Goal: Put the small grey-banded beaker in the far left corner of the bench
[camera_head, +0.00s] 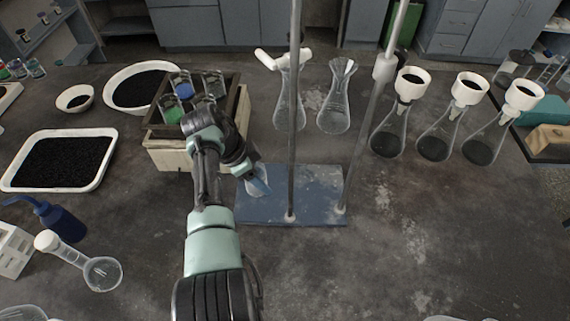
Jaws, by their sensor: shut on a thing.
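My gripper (258,181) is over the left part of the blue stand base, just right of the wooden crate. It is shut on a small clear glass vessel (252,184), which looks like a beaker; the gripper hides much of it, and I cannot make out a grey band. In the crate (171,157) stand a blue-banded beaker (181,84), a green-banded beaker (171,108) and a clear beaker (213,83) at the back right. Part of another beaker shows behind my arm. The bench (390,245) is dark; its far left area holds bowls.
Two metal rods rise from the blue base (318,206). Flasks (335,105) stand behind it, and several funnel-topped flasks (433,140) stand right. A black-filled tray (62,160), a large bowl (140,87) and a small bowl (75,98) occupy the left. The front middle is clear.

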